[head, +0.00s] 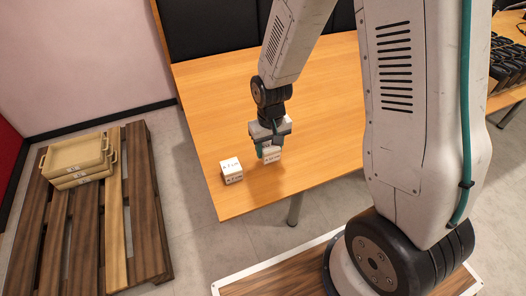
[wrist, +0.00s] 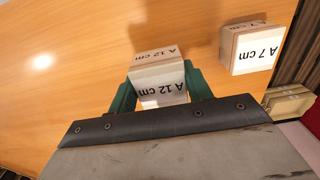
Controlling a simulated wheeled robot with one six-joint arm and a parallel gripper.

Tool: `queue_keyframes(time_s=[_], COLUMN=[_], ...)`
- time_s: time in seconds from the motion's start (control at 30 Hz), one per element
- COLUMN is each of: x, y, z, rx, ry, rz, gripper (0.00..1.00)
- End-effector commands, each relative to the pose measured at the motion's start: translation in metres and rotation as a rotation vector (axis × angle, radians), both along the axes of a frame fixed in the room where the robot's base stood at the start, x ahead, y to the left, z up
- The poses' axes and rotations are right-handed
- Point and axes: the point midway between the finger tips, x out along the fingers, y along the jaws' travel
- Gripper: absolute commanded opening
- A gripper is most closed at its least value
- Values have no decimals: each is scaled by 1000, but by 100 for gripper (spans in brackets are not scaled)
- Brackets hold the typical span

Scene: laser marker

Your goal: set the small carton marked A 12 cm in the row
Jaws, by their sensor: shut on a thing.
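The small carton marked A 12 cm (wrist: 158,82) is a pale box with white labels, seen between the green fingers of my gripper (wrist: 160,88) in the wrist view. My gripper is shut on it, one finger on each side. In the head view my gripper (head: 269,152) holds the carton (head: 271,154) at the near part of the wooden table; I cannot tell whether its base touches the top. A second carton marked A 7 cm (wrist: 252,49) stands apart from it, to the right in the wrist view and to the left in the head view (head: 231,170), near the table's edge.
The wooden table (head: 205,105) is mostly clear behind the cartons. Dark panels (head: 215,25) stand along its back. A pallet (head: 115,215) with stacked tan trays (head: 77,160) lies on the floor at the left. Dark items (head: 508,65) sit on another table at the right.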

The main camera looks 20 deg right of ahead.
Motion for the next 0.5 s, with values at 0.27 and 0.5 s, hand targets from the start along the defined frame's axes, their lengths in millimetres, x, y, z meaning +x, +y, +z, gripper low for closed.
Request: queue_keyframes(time_s=[0.27, 0.5], x=[0, 1], y=[-1, -1], z=[-35, -35], rx=[0, 0], ry=[2, 0], rz=[-5, -4], gripper=[26, 26])
